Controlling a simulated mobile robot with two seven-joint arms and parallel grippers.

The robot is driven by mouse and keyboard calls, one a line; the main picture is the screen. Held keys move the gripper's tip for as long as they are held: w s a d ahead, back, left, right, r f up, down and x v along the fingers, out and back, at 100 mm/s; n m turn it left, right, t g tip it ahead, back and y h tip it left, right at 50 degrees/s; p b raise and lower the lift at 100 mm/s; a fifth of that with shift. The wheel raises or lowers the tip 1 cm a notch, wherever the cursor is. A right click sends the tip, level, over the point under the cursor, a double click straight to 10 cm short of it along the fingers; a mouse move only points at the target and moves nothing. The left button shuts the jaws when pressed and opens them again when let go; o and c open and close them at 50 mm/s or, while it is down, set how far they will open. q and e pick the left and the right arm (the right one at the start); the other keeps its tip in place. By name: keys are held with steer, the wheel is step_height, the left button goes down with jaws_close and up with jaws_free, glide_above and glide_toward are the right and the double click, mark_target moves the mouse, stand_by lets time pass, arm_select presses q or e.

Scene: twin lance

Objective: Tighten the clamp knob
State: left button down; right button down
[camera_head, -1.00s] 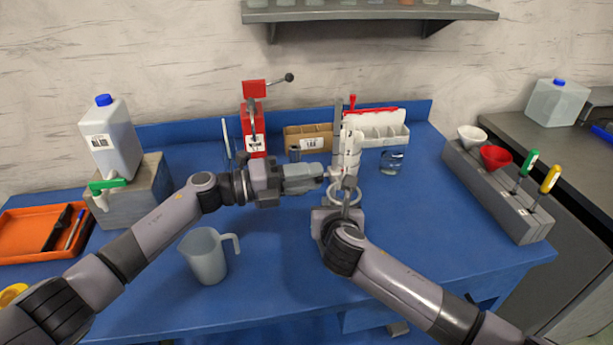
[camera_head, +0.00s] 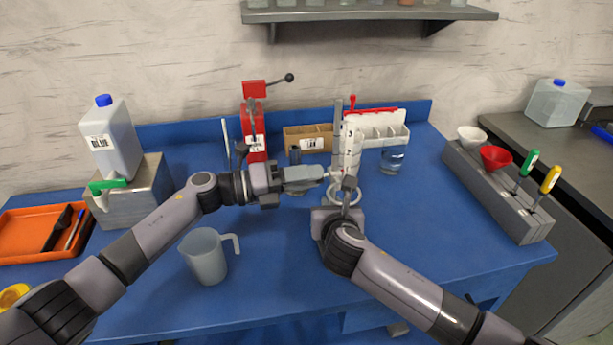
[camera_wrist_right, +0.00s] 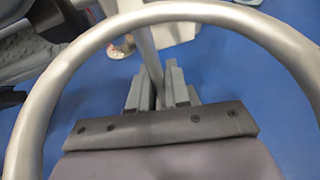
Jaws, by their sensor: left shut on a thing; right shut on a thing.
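A grey upright post (camera_head: 338,118) stands near the middle of the blue bench, with white parts (camera_head: 352,150) close beside it. My left gripper (camera_head: 322,173) comes in from the left and is shut at the post. The small clamp knob at its tips is hidden by the fingers. My right gripper (camera_head: 348,184) is in front and slightly lower, shut on a grey rod. In the right wrist view its fingers (camera_wrist_right: 158,85) close around this grey rod (camera_wrist_right: 145,45). A grey ring (camera_head: 345,194) surrounds the right fingers and arches across the wrist view (camera_wrist_right: 170,12).
A red press (camera_head: 254,120), a cardboard box (camera_head: 308,137), a white divided bin (camera_head: 385,133) and a glass beaker (camera_head: 392,160) stand behind. A grey pitcher (camera_head: 207,256) stands at front left, below the left arm.

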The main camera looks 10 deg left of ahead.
arm_select(q)
steer(key=c, duration=1.1)
jaws_free()
steer(key=shift+a, duration=0.15)
steer(key=v, duration=1.1)
steer(key=shift+s+a, duration=0.2)
steer(key=shift+a, duration=0.15)
arm_select(e)
steer(key=c, duration=1)
jaws_free()
steer(key=shift+s, duration=0.15)
